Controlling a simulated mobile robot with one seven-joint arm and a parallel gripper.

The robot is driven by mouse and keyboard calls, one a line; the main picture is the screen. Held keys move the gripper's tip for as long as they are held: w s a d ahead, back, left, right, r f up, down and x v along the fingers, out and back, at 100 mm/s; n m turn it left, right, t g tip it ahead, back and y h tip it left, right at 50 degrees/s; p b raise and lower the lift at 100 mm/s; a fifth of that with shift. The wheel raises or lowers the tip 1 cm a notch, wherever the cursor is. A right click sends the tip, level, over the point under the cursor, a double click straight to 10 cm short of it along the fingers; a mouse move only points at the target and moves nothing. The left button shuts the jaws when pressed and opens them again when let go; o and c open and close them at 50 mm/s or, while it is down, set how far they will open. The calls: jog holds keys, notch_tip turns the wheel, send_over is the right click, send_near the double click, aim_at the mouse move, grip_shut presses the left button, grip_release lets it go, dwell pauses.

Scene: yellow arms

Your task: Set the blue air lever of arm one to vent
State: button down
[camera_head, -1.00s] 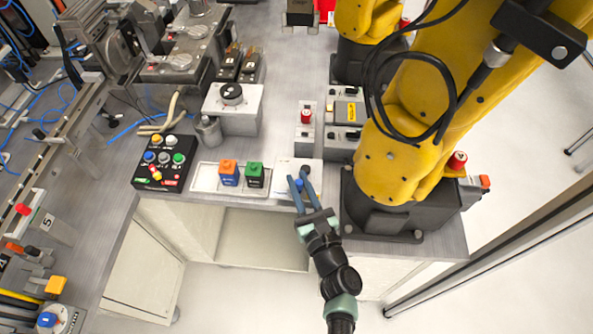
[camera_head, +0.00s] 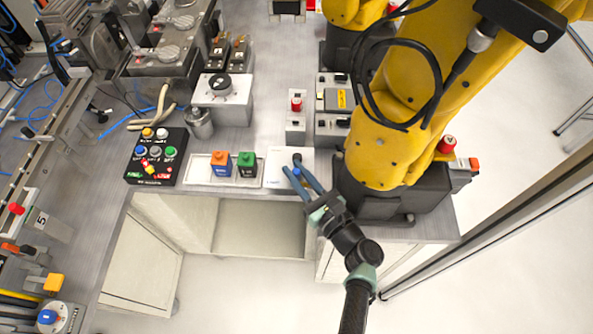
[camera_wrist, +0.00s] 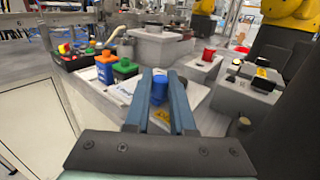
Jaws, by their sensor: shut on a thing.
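A small white panel (camera_head: 278,160) lies on the bench's front edge, left of the yellow arm's black base. A blue lever knob (camera_head: 296,171) stands on it between the fingers of my gripper (camera_head: 293,168). In the wrist view the blue knob (camera_wrist: 159,88) shows as an upright cylinder between the two blue-grey fingers of my gripper (camera_wrist: 160,72). The gripper is shut on it. The lever's foot and the panel marks near it are mostly hidden by the fingers. A black knob (camera_head: 297,157) stands just behind the blue one on the same panel.
Left of the panel is a tray (camera_head: 198,172) with an orange-topped blue block (camera_head: 221,163) and a green-topped block (camera_head: 247,164). Further left is a black button box (camera_head: 155,157). A red knob (camera_head: 296,104) stands behind. The yellow arm (camera_head: 395,120) closes off the right side.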

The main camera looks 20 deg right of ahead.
jog(key=c, duration=0.8)
grip_release()
jog(key=shift+o, duration=0.2)
jog(key=b+v, duration=0.1)
jog(key=v, duration=1.2)
jog(key=shift+w, duration=0.1)
